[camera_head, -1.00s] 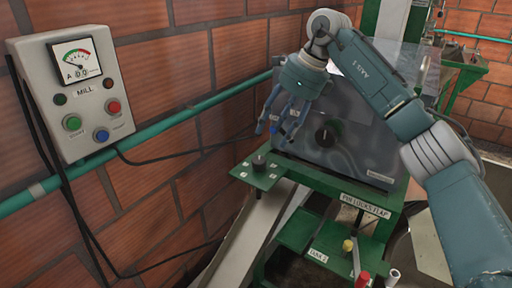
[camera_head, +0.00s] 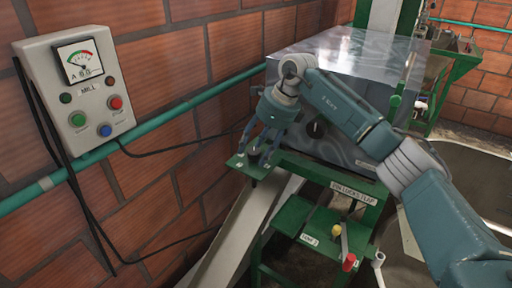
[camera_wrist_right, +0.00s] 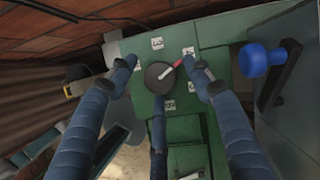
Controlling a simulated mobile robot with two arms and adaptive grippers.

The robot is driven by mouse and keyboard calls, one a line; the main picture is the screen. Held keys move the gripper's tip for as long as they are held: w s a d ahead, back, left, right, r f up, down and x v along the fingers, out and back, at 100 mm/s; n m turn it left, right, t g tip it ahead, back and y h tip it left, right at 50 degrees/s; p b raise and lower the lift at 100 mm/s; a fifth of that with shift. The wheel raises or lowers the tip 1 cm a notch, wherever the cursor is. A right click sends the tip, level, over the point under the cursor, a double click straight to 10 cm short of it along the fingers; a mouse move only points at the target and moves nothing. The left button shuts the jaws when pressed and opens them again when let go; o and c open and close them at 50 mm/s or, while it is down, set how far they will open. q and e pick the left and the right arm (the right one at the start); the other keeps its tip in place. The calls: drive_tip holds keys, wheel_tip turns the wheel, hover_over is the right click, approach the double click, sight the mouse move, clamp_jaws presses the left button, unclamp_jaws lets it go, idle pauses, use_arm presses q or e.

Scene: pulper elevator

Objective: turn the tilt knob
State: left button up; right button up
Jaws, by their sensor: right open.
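The tilt knob, a small round dark dial (camera_head: 255,153), sits on a green plate (camera_head: 240,167) with white labels. In the right wrist view the dial (camera_wrist_right: 154,82) shows a red and white pointer angled up to the right, with small label squares around it. My right gripper (camera_head: 258,142) is over the knob with its blue fingers pointing down. In the wrist view its three fingers (camera_wrist_right: 160,80) are spread around the dial, two at the sides and one below. It is open; whether any finger touches the dial cannot be told. My left gripper is not in view.
A metal box (camera_head: 345,58) with a black knob (camera_head: 317,128) stands right behind the plate.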

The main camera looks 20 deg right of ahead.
drive_tip(key=c, duration=0.4)
drive_tip(key=shift+r, duration=0.1)
drive_tip(key=c, duration=0.7)
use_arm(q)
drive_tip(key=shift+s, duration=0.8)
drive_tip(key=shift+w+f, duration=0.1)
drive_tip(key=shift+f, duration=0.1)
